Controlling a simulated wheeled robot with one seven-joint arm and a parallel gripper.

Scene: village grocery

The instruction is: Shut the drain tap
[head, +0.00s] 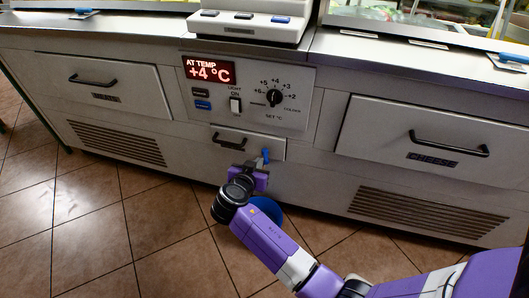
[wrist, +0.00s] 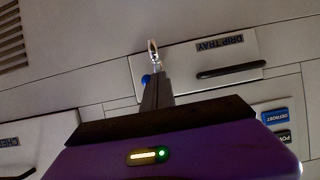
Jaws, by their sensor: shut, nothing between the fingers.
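The drain tap (head: 265,155) is a small fitting with a blue handle, at the right end of the drip tray front (head: 229,139) in the head view. In the wrist view, the picture is turned over, and the tap shows as a shiny metal piece (wrist: 152,48) with a bit of its blue handle (wrist: 146,79) beside my fingers. My gripper (wrist: 156,76) is shut and empty, its fingertips close to the tap. I cannot tell whether they touch it. In the head view, my gripper (head: 257,168) is just below the tap, its fingertips hard to make out.
A blue round container (head: 266,208) stands on the tiled floor below the tap, partly hidden by my arm. Above are a control panel with a dial (head: 275,98) and a +4 °C display (head: 209,71). Drawers with black handles (head: 449,146) flank it. The floor at left is clear.

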